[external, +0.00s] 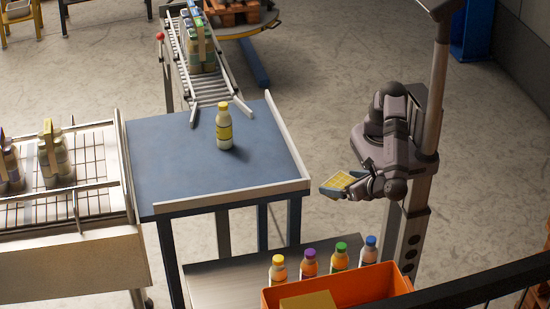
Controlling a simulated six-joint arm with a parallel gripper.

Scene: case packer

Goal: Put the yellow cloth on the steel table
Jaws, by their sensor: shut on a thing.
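My gripper (332,187) is at the right of the picture, beyond the right edge of the blue-topped table. It is shut on the yellow cloth (342,181), which shows as a small flat yellow patch at the fingers. The cloth is held in the air, apart from any table. The steel table (222,282) is the low grey surface at the bottom, in front of the blue-topped table and to the left of and below my gripper. Its right part is hidden behind an orange bin.
Several bottles with coloured caps (308,264) stand in a row near the orange bin (372,286), which holds a yellow block (308,301). A yellow-capped bottle (224,127) stands on the blue-topped table (165,160), edged by a pale rail (232,198). The steel table's left part looks clear.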

